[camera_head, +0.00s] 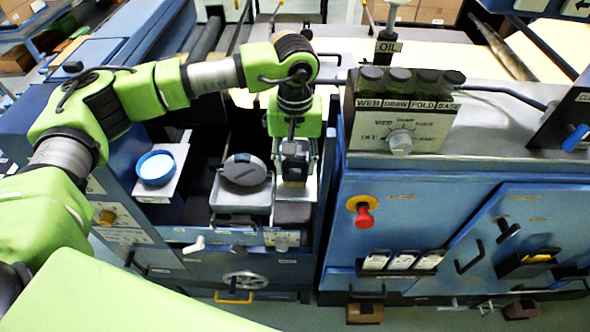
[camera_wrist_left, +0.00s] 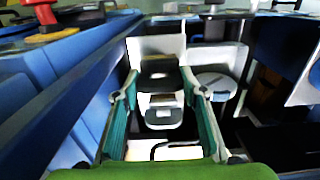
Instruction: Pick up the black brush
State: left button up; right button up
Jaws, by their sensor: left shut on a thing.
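My left gripper (camera_head: 294,150) points down over the tray area left of the control panel. It is shut on the black brush (camera_head: 294,168), a dark blocky thing at the fingertips. In the left wrist view the two teal fingers (camera_wrist_left: 160,84) reach forward on either side of the brush (camera_wrist_left: 160,72), which shows as a dark block between their tips. The fingers and palm hide part of it in the head view. I cannot tell whether it is clear of the surface below. My right gripper is not in view.
A grey tray with a round grey-lidded thing (camera_head: 245,170) stands just left of my left gripper. A blue round dish (camera_head: 156,168) is farther left. The control panel (camera_head: 400,128) with a dial and jars rises at the right. A red knob (camera_head: 363,217) sticks out below it.

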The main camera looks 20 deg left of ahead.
aim_at(295, 162)
pick_arm(q)
notch_tip(295, 162, up, 16)
jog(key=b, duration=0.5)
jog(key=shift+r+b, duration=0.15)
jog(key=shift+b, duration=0.15)
jog(key=shift+o, duration=0.8)
